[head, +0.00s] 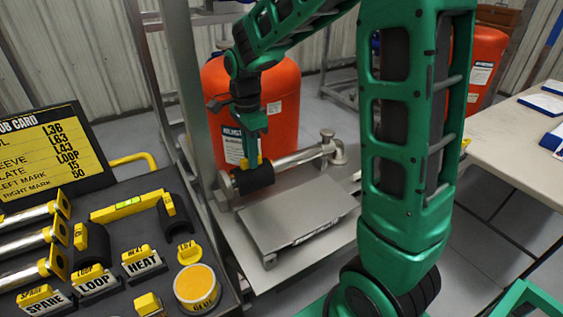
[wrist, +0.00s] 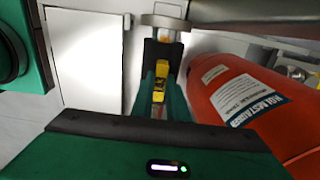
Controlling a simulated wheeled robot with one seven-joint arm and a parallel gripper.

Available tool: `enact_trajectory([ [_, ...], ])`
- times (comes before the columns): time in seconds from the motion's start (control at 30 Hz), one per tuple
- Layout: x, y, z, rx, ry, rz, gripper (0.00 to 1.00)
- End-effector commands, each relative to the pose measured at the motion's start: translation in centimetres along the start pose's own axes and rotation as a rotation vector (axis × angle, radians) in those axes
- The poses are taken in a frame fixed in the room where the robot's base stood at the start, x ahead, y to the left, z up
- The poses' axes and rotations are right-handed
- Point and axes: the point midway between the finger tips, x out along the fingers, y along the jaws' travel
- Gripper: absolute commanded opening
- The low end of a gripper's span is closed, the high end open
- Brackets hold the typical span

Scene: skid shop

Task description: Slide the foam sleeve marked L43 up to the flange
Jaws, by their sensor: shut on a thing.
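The black foam sleeve (head: 257,178) sits around the left part of the bare metal pipe (head: 300,156). Its mark is not readable here. My gripper (head: 250,160) comes down from above and is shut on the yellow tab on top of the sleeve. In the wrist view my gripper (wrist: 158,95) holds the yellow tab (wrist: 162,70), with the dark sleeve (wrist: 150,50) just beyond it. The round metal flange (wrist: 165,22) stands close past the sleeve; it also shows left of the sleeve in the head view (head: 224,182). I cannot tell whether they touch.
An orange tank (head: 285,95) stands close behind the pipe. A valve fitting (head: 328,139) is at the pipe's right end. A metal plate (head: 300,215) lies below. A dark bench (head: 125,205) with labelled blocks and a job card (head: 50,150) is at left.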

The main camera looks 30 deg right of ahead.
Motion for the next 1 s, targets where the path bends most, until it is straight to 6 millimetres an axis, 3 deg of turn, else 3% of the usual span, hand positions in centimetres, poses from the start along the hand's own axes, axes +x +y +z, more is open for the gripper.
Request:
enact_trajectory([
  [1.0, 0.0, 0.0, 1.7, 0.0, 0.0, 0.0, 0.01],
])
